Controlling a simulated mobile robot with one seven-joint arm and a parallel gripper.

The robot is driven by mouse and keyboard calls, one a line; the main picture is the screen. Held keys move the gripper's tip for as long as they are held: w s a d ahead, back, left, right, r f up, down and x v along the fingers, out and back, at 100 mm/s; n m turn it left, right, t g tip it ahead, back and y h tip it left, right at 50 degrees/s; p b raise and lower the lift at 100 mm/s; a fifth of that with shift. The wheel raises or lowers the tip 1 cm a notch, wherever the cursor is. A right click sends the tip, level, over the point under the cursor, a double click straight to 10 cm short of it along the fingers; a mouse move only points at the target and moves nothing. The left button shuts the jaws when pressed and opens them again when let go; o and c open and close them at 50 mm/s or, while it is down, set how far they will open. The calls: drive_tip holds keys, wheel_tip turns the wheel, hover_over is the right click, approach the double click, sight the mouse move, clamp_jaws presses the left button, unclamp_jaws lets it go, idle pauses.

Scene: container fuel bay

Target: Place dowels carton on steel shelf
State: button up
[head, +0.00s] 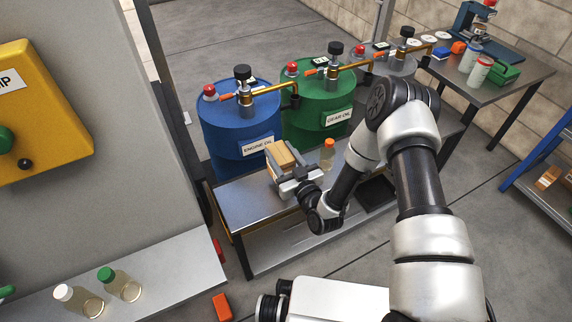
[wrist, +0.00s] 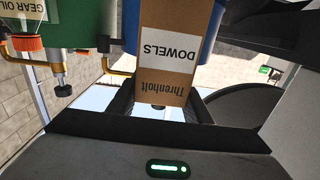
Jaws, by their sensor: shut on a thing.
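The dowels carton (head: 281,155) is a small brown box with a white label. The wrist view shows the DOWELS label upside down on the carton (wrist: 165,75). My gripper (head: 289,172) is shut on the carton, with a finger on each side of it. It holds the carton over the steel bench in front of the drums; I cannot tell whether the carton clears the top. A steel ledge (head: 165,275) is at lower left, and a blue-framed rack with grey shelves (head: 540,200) is at the right edge. I cannot tell which is the steel shelf.
The blue engine oil drum (head: 238,125) and green gear oil drum (head: 318,110) stand behind the bench (head: 245,203). An orange-capped bottle (head: 327,152) is right of the carton. Two bottles (head: 120,284) stand on the ledge. A table (head: 495,90) holds several items.

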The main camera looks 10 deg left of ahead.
drive_tip(key=shift+f+b, duration=0.65)
drive_tip(key=shift+f, duration=1.55)
drive_tip(key=shift+f, duration=0.15)
drive_tip(key=o, duration=1.6)
drive_tip(key=shift+c, duration=0.2)
